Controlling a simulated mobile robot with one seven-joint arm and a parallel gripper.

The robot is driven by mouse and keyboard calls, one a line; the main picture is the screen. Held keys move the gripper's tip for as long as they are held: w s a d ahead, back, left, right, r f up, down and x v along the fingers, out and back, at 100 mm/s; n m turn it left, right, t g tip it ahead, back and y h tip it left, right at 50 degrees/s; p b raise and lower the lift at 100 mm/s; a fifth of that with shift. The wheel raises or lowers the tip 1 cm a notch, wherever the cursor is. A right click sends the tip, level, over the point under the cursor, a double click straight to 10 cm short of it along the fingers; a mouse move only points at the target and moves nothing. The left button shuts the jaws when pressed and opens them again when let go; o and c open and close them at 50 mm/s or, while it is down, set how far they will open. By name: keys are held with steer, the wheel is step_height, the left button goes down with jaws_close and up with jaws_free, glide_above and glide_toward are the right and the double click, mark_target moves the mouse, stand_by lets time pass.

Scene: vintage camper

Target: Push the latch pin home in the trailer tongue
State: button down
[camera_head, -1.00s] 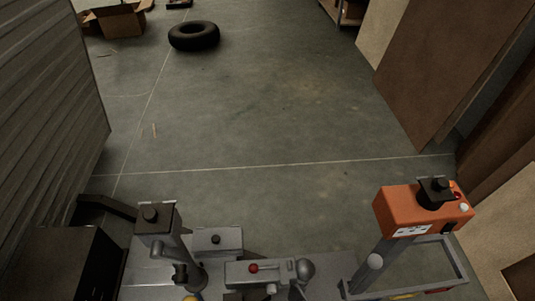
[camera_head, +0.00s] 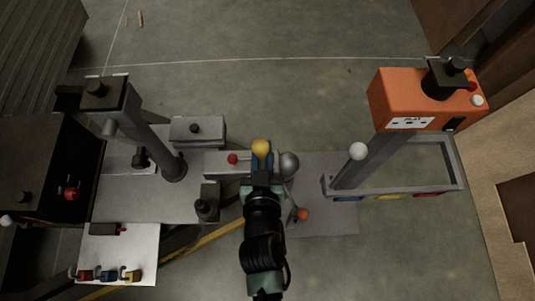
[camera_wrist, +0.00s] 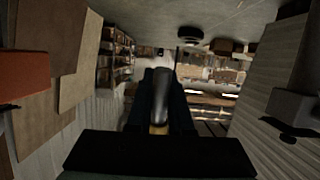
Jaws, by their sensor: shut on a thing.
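The trailer tongue coupler (camera_head: 216,165) is a grey block with a red knob on top, left of centre in the head view. A steel ball (camera_head: 289,163) is at its right end. My gripper (camera_head: 262,166) reaches in from below and covers part of the coupler. It is shut on a pin with a yellow knob (camera_head: 261,146), which looks like the latch pin. The wrist view shows a grey rounded rod (camera_wrist: 161,92) between the dark fingers, with a little yellow below it. How deep the pin sits is hidden by the gripper.
A grey post (camera_head: 150,138) with a black cap stands at left. An orange control box (camera_head: 420,98) on a tilted post stands at right above a grey frame. A white panel (camera_head: 120,250) with small coloured locks is at lower left. Floor beyond the coupler is clear.

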steer(key=w+f+t+b, duration=0.1)
steer(key=w+f+b, duration=0.3)
steer(key=f+b, duration=0.5)
steer(key=w+f+m+t+h+b, duration=0.1)
steer(key=w+f+b, duration=0.3)
steer(key=f+b, duration=0.5)
steer(key=b, duration=0.7)
steer(key=shift+w+d, duration=0.2)
steer(key=shift+t, duration=0.3)
step_height(320, 180, down, 6)
steer(key=b, duration=0.6)
steer(key=shift+f+b, duration=1.65)
steer(key=shift+f, duration=0.05)
steer(key=c, duration=0.7)
jaws_free()
steer(key=shift+c, duration=0.2)
steer(key=shift+s, duration=0.1)
steer(key=s+r+p, duration=0.1)
steer(key=s+p, duration=0.2)
steer(key=s, duration=0.9)
steer(key=shift+s+a+r+p, duration=0.25)
steer(key=shift+s+a+p, duration=0.05)
steer(key=shift+s+a, duration=0.05)
